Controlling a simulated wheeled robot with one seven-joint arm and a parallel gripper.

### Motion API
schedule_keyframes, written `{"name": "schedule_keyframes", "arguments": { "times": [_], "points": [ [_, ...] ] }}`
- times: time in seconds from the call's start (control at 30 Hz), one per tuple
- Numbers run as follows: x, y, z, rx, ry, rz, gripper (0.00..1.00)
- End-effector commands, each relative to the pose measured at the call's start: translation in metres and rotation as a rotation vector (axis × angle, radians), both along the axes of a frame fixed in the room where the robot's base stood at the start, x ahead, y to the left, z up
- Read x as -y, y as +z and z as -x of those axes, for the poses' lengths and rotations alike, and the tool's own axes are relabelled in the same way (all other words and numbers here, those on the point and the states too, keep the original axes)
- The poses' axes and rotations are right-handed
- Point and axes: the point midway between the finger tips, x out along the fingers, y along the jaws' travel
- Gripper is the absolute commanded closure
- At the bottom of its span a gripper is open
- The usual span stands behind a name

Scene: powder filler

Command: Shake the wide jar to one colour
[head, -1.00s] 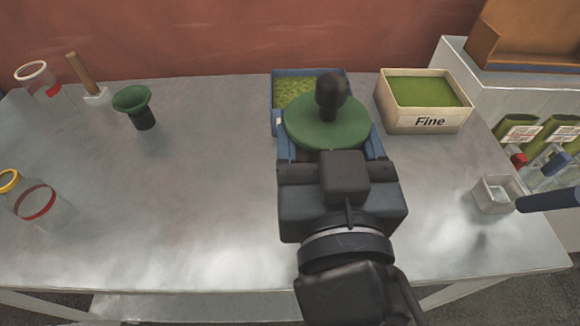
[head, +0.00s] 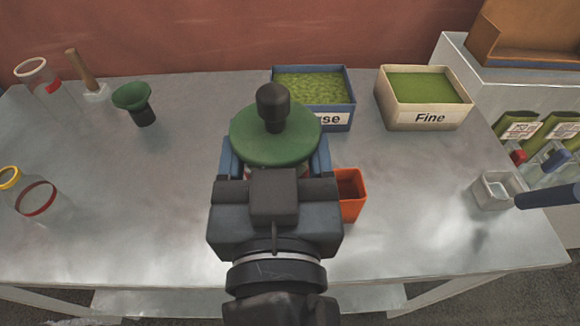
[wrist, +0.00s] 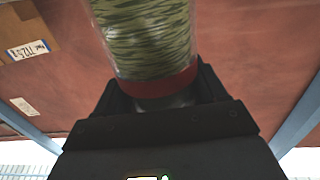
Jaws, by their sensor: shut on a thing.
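The wide jar (wrist: 150,40) is clear with a red band and holds powder streaked in light and dark green, seen in the wrist view. In the head view a green disc-shaped lid (head: 262,140) with a black knob sits above my gripper and hides most of the jar. My gripper (head: 275,163) is shut on the jar, with a blue finger on each side, over the middle of the table. The jar's far end is cut off in the wrist view.
A blue coarse bin (head: 340,120) and a cream Fine bin (head: 429,118) stand at the back. An orange container (head: 352,197) is partly hidden right of my gripper. The table's centre left is clear.

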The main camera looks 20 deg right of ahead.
Motion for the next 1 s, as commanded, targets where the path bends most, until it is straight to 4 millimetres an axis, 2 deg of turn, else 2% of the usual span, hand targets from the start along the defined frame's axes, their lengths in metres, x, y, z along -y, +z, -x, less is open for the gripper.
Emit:
{"name": "schedule_keyframes", "arguments": {
  "times": [0.1,0.27,0.37,0.57,0.7,0.87,1.0],
  "points": [
    [-0.021,0.002,-0.001,0.004,0.004,0.0,0.58],
    [-0.029,0.001,0.0,0.002,-0.001,0.001,0.58],
    [-0.018,-0.002,0.0,0.0,-0.003,-0.001,0.58],
    [0.02,-0.003,0.001,0.0,-0.005,0.0,0.58],
    [0.045,0.005,0.001,-0.002,-0.004,0.003,0.58],
    [0.058,0.003,0.0,0.0,-0.001,0.002,0.58],
    [0.057,0.001,0.0,0.002,0.001,0.001,0.58]
  ]
}}
